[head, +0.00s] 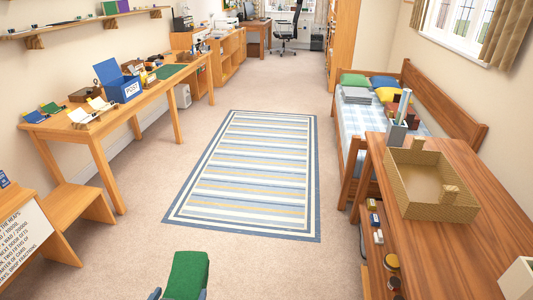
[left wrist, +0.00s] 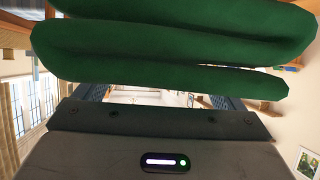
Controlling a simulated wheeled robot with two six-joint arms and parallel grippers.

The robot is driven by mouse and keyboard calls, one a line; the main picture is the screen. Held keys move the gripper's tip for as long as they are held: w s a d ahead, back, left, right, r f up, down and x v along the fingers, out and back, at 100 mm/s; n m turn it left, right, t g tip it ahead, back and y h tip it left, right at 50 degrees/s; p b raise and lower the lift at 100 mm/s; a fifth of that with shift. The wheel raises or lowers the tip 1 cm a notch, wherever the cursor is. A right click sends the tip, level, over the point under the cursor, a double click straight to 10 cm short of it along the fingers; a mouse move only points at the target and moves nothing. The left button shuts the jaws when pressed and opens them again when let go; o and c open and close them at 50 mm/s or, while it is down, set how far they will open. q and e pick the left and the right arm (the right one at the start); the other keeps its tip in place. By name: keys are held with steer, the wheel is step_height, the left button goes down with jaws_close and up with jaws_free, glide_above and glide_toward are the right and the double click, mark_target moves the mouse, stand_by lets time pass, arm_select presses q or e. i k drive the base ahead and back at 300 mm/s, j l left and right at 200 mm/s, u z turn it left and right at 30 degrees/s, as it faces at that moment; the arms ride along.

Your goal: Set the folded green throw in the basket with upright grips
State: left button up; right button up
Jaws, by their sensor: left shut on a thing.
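The folded green throw (head: 188,274) is at the bottom of the head view, left of centre, held up in front of me. My left gripper (head: 180,294) is shut on it; the finger tips show on both sides of its lower end. In the left wrist view the throw (left wrist: 165,42) spans the top of the picture in thick folds. The woven tan basket (head: 440,211) stands on the wooden table at the right, with two upright grips on opposite sides. Its visible inside looks empty. The throw is well left of the basket and apart from it. My right gripper is not in view.
A grey holder (head: 396,135) with upright items stands just behind the basket. A white box (head: 517,280) is at the table's near right. The wooden table (head: 465,252) has bare top around the basket. A bed lies behind it. The striped rug (head: 250,175) and floor are clear.

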mark_target(433, 189)
steer(key=i+j+u, duration=0.15)
steer(key=i+u, duration=0.25)
steer(key=i, duration=0.15)
steer(key=i+l+z, duration=0.1)
steer(key=i+z, duration=0.25)
steer(key=i, duration=0.25)
steer(key=i+z, duration=0.3)
steer(key=i, duration=0.3)
steer(key=i+z, duration=0.35)
steer(key=i+j+z, duration=0.3)
steer(key=i, duration=0.25)
steer(key=i+j+z, duration=0.1)
steer(key=z, duration=0.35)
steer(key=i+j+z, duration=0.2)
steer(key=z, duration=0.3)
steer(key=i+j+z, duration=0.15)
steer(key=z, duration=0.3)
steer(key=i+j+z, duration=0.1)
steer(key=j+z, duration=0.35)
steer(key=l, duration=0.1)
